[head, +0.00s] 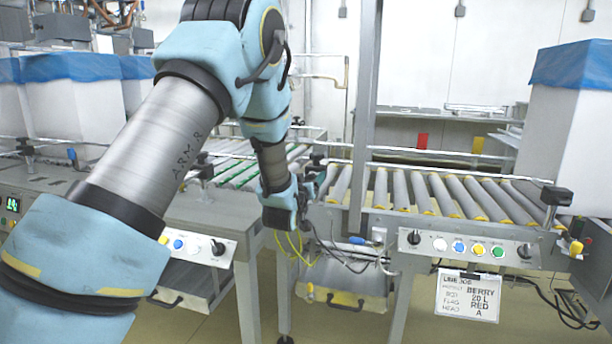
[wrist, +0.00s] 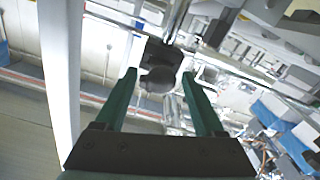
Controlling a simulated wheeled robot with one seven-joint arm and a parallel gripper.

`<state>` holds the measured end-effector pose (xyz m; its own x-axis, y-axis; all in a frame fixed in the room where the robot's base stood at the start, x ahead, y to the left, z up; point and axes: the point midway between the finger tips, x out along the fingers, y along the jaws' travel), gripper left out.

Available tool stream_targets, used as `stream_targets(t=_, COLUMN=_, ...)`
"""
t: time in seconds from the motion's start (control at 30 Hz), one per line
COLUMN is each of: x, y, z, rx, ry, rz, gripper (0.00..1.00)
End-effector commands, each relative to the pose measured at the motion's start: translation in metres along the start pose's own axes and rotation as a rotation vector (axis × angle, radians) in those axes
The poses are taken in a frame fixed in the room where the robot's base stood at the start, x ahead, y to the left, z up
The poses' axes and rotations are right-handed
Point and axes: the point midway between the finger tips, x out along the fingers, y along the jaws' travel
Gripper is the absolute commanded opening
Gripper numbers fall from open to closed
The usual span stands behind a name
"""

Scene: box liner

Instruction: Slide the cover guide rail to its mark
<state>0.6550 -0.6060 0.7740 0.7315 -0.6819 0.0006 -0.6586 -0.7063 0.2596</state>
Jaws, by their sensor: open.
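My gripper (wrist: 158,74) is open in the wrist view, its two green fingers apart. A black clamp block with a round knob (wrist: 160,78) shows between the fingertips; I cannot tell whether they touch it. A metal rod (wrist: 179,18) runs up from beside the block. In the head view, my gripper end is low beside the left end of the right-hand conveyor, with its fingers not clear. A thin silver guide rail (head: 455,167) runs along that conveyor, with a black clamp (head: 556,196) at its right end. I cannot make out a mark on the rail.
The roller conveyor (head: 425,192) has a button panel (head: 468,247) on its front and a hanging sign (head: 468,294) reading BERRY, 20 L, RED, A. A tall blue-lined box (head: 568,130) stands right. A grey post (head: 365,110) rises near my gripper. Cables hang below.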

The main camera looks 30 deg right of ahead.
Motion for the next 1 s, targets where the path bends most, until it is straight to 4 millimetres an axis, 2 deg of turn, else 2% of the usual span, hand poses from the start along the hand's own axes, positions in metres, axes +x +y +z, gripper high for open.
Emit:
stream_targets(t=0.3, x=0.0026, y=0.0001, z=-0.0002, rx=0.000, ry=0.000, rz=0.000, gripper=0.71)
stream_targets(t=0.93, x=0.0022, y=0.0002, z=-0.0002, rx=0.000, ry=0.000, rz=0.000, gripper=0.00)
stream_targets(t=1.0, x=0.0022, y=0.0002, z=-0.0002, rx=0.000, ry=0.000, rz=0.000, gripper=0.00)
